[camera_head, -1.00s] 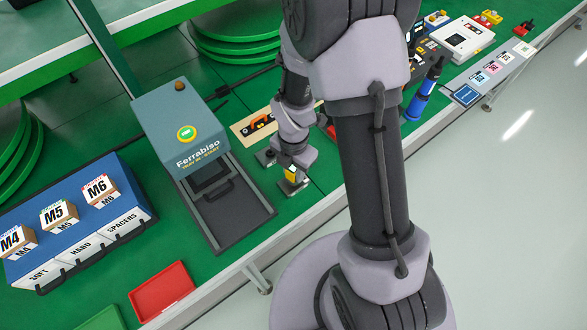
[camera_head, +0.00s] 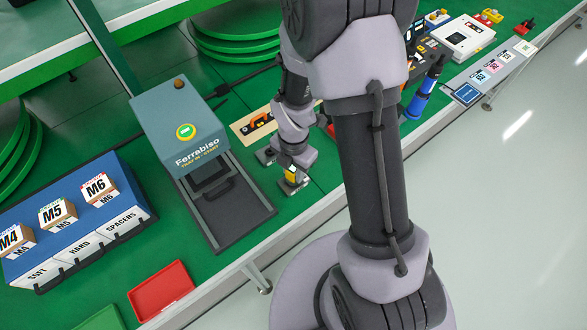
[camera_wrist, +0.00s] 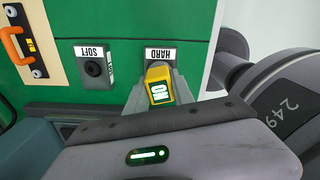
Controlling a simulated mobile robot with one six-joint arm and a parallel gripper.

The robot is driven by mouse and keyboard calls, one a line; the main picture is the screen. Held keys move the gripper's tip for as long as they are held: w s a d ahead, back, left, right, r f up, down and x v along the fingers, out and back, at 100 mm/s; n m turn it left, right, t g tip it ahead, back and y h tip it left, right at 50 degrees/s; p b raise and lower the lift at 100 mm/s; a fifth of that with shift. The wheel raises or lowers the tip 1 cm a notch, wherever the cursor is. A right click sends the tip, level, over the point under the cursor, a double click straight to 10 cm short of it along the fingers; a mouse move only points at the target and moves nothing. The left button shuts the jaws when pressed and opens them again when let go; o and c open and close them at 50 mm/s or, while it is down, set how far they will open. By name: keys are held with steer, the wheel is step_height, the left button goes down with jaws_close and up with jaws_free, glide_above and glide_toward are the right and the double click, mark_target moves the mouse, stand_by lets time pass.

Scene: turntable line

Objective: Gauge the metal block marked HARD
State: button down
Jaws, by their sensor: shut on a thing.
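The metal block marked HARD (camera_wrist: 164,54) shows its white label at the top middle of the wrist view, just beyond my fingertips. Most of its body is hidden behind a yellow tool and my fingers. The yellow tool (camera_wrist: 159,88) has a lit white face with dark letters. My gripper (camera_wrist: 158,78) is shut on this tool, directly over the HARD block. I cannot tell whether the tool goes into the block. In the head view my gripper (camera_head: 294,170) is low over the green bench. A similar grey block marked SOFT (camera_wrist: 93,68), with a dark round hole, stands to the left.
A Ferrabiso machine (camera_head: 182,122) with a grey tray (camera_head: 235,215) stands left of my gripper. A tan board (camera_wrist: 22,38) with an orange handle lies behind the blocks. A blue bin rack (camera_head: 60,205) and a red tray (camera_head: 162,290) are farther left. The bench's front edge is close.

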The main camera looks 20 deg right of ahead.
mark_target(294, 168)
steer(key=shift+f, duration=0.35)
stand_by(0.4)
steer(key=c, duration=1)
jaws_free()
step_height(294, 168, up, 18)
steer(key=p, duration=0.7)
steer(key=shift+f, duration=0.25)
